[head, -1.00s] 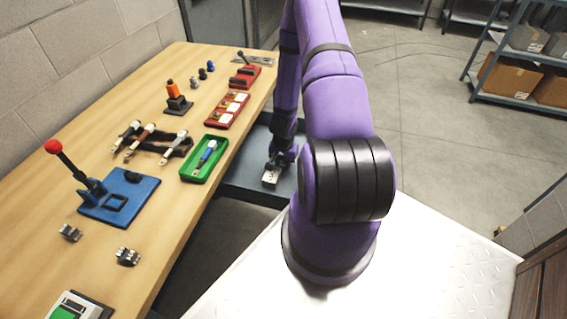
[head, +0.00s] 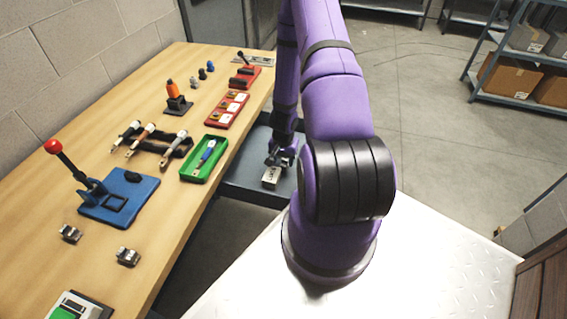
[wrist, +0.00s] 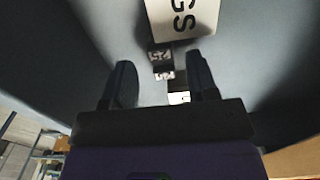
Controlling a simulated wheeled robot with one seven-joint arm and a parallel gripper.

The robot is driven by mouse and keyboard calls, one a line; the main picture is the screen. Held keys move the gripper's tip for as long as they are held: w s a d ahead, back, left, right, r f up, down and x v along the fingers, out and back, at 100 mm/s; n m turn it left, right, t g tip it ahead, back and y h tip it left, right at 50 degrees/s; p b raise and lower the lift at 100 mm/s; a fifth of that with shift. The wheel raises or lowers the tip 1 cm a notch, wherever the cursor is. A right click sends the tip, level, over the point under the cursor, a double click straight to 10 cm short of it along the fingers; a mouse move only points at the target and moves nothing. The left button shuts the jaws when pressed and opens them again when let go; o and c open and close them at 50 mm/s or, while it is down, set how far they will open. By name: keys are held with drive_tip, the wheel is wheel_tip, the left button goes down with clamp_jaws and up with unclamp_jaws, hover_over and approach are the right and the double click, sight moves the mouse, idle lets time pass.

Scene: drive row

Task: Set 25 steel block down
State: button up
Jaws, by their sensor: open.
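The steel block marked 25 (wrist: 161,57) shows as a small dark piece with a pale number in the wrist view. It lies on the blue-grey surface beside the edge of a white lettered plate (wrist: 185,18). My gripper (wrist: 160,66) is open, with a finger on each side and visible gaps between the fingers and the block. A second labelled dark piece and a white patch show nearer my palm; I cannot tell whether they belong to the block. In the head view my gripper (head: 281,156) is just behind the lettered plate (head: 271,177), and the block cannot be made out.
The blue-grey shelf (head: 240,181) sits below the wooden bench (head: 165,225). On the bench are a green tray (head: 190,177) holding a blue-handled tool, a blue lever press (head: 120,190) and red holders (head: 228,108). Open floor lies to the right.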

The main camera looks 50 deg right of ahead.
wheel_tip(320, 180, up, 10)
idle(0.5)
wheel_tip(320, 180, up, 15)
drive_tip(key=n+t, duration=0.2)
drive_tip(key=n, duration=0.2)
hover_over(283, 164)
drive_tip(key=w+a, duration=0.6)
drive_tip(key=a+r+n+t, duration=0.1)
drive_tip(key=a+r+n, duration=0.2)
drive_tip(key=a+r, duration=0.7)
drive_tip(key=s+a+r+n+t, duration=0.1)
drive_tip(key=s+a+r+n, duration=0.2)
drive_tip(key=s+r, duration=0.6)
drive_tip(key=s+a+r+n+t, duration=0.1)
drive_tip(key=s+a+r+n, duration=0.2)
drive_tip(key=s+a+r, duration=0.3)
wheel_tip(283, 164, up, 5)
drive_tip(key=s, duration=0.3)
drive_tip(key=shift+a+f+n, duration=0.15)
drive_tip(key=shift+a+n, duration=0.05)
drive_tip(key=shift+n, duration=0.1)
